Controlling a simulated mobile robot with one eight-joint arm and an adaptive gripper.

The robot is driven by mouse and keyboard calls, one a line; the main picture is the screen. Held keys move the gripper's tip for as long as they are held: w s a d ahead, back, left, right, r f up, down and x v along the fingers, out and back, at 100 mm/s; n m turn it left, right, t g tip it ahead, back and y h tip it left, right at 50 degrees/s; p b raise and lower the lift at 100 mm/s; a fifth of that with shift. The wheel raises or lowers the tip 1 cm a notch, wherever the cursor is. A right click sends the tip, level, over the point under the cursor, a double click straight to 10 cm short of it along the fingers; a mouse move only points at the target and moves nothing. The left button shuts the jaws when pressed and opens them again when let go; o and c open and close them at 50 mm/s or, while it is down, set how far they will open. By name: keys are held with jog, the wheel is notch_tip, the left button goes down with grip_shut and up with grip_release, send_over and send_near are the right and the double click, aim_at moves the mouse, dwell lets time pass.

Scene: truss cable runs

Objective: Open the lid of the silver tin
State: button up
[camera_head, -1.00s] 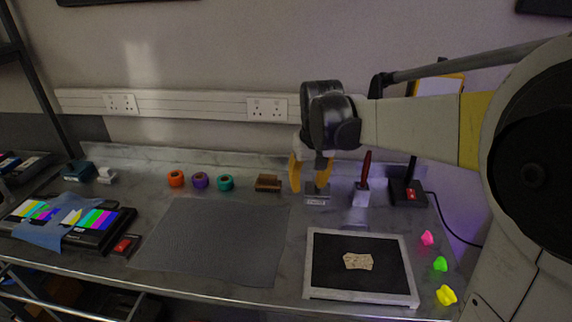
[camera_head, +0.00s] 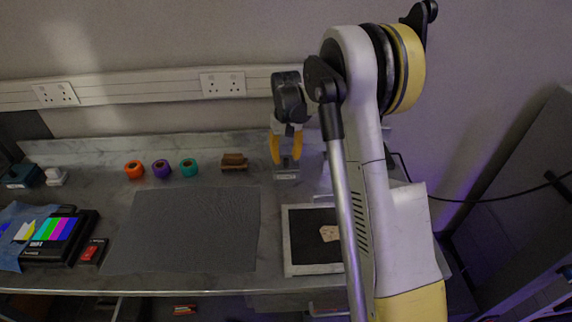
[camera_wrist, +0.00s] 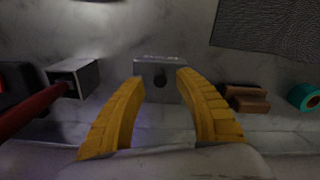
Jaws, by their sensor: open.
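The silver tin (camera_head: 286,177) is a small grey metal box with a label on its front, standing toward the back of the bench. In the wrist view the tin (camera_wrist: 148,69) shows a dark round knob (camera_wrist: 160,78) on its top. My gripper (camera_head: 286,160) is open just above the tin. Its two yellow fingers also show in the wrist view (camera_wrist: 161,78), one on each side of the knob, with a gap between. Whether a finger touches the tin I cannot tell. The lid looks closed, though the fingers partly hide it in the head view.
A brown block (camera_head: 234,163) stands left of the tin, then teal (camera_head: 188,168), purple (camera_head: 161,169) and orange (camera_head: 134,169) rolls. A grey box with a red-handled tool (camera_wrist: 74,78) stands close on its other side. A grey mat (camera_head: 190,230) and framed black pad (camera_head: 305,232) lie in front.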

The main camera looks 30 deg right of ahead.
jog(key=shift+f, duration=1.2)
grip_shut()
jog(key=shift+w+d+r+g+y+p, duration=0.15)
jog(key=shift+w+r+g+y, duration=0.2)
jog(key=shift+g, duration=0.35)
jog(key=shift+w+d+r+g+y+p, duration=0.1)
jog(key=shift+w+r+g+y, duration=0.25)
jog(key=shift+g, duration=0.35)
jog(key=shift+w+d+r+g+y+p, duration=0.1)
jog(key=shift+r+g+y+p, duration=0.1)
jog(key=shift+r+g, duration=0.4)
jog(key=shift+f, duration=0.15)
grip_release()
